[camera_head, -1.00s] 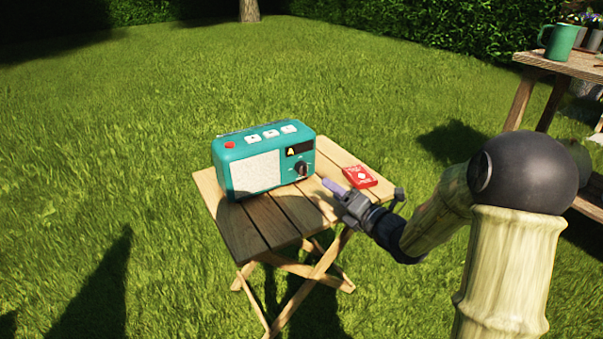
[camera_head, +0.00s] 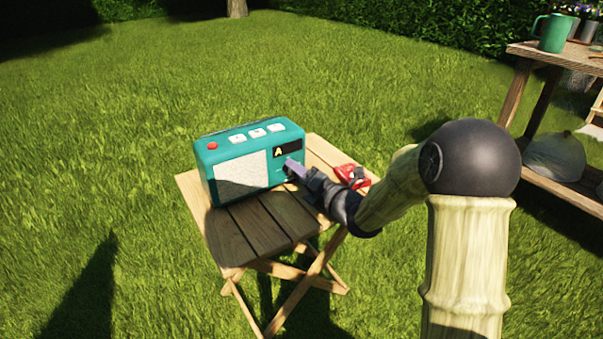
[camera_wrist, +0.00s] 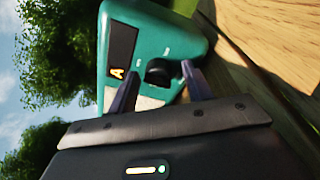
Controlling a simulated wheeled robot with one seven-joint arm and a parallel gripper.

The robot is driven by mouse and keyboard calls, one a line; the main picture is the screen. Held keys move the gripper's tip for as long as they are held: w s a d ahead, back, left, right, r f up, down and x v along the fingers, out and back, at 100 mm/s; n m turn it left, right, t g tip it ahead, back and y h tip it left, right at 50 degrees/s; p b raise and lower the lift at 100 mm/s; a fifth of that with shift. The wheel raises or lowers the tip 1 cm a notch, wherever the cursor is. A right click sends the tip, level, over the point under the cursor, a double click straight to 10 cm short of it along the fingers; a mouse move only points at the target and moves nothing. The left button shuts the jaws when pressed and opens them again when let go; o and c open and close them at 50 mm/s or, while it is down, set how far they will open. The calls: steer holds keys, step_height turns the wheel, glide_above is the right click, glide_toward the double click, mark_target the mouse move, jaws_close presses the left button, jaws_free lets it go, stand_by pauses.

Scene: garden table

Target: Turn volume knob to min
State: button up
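The teal radio (camera_head: 205,170) stands upright on the small wooden folding table (camera_head: 232,240). Its dark display (camera_head: 289,148) shows a yellow "A". In the wrist view the black volume knob (camera_wrist: 158,71) is on the radio's front beside the display (camera_wrist: 121,55). My gripper (camera_head: 292,167) is at the right part of the radio's front and hides the knob in the head view. In the wrist view my gripper (camera_wrist: 158,76) is open, with one finger on either side of the knob. I cannot tell whether the fingers touch it.
A red box (camera_head: 351,175) lies on the table to the right of the radio, partly behind my arm. Grass surrounds the folding table.

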steer(key=shift+s+a, duration=0.25)
steer(key=shift+a, duration=0.3)
steer(key=c, duration=0.8)
steer(key=shift+d, duration=0.1)
steer(key=shift+n, duration=0.4)
